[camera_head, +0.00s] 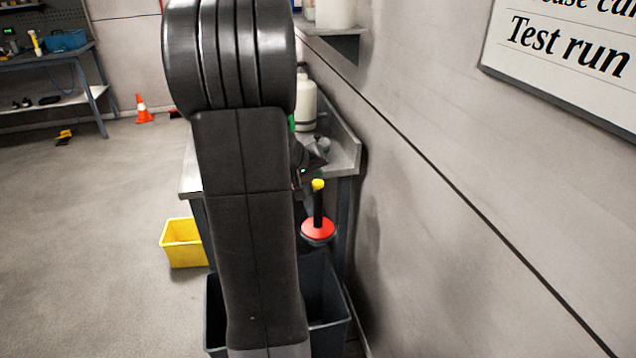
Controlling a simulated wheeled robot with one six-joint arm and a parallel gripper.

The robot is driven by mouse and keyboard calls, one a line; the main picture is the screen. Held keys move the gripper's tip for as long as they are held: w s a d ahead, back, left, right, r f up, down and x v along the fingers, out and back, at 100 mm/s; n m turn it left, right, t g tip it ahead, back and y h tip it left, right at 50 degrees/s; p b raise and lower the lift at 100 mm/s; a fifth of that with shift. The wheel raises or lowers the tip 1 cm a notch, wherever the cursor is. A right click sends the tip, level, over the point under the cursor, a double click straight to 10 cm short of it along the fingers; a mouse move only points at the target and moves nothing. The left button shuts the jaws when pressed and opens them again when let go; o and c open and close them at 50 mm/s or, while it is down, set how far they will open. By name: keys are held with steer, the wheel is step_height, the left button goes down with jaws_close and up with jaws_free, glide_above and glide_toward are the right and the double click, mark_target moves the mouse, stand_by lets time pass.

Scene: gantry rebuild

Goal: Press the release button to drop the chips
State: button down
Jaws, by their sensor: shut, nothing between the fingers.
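A tool with a red round base (318,228), a black upright handle (318,208) and a yellow button (318,184) on top stands upright beside my arm. It appears over the dark bin (333,303); what supports it is unclear. A dark grey rim shows under the red base, and I cannot make out any chips. My gripper (309,172) is small, dark and partly hidden behind my arm. It looks shut and empty, just above and left of the yellow button in the picture. I cannot tell whether they touch.
A grey metal bench (346,158) stands behind, with a pale bottle (305,103) on it. A yellow bin (181,243) sits on the floor at left. The wall (450,220) closes off the right. Open floor (90,260) lies left, with an orange cone (144,109) farther back.

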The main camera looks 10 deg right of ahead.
mark_target(316, 185)
steer(key=shift+f, duration=0.15)
steer(key=shift+f+b, duration=0.3)
steer(key=shift+b, duration=0.5)
steer(key=shift+f+b, duration=0.6)
steer(key=shift+b, duration=0.2)
stand_by(0.8)
steer(key=shift+r, duration=0.15)
steer(key=shift+r+p, duration=0.6)
steer(key=shift+r, duration=0.3)
steer(key=shift+r+p, duration=1.65)
steer(key=shift+r, duration=0.9)
steer(key=shift+f, duration=0.15)
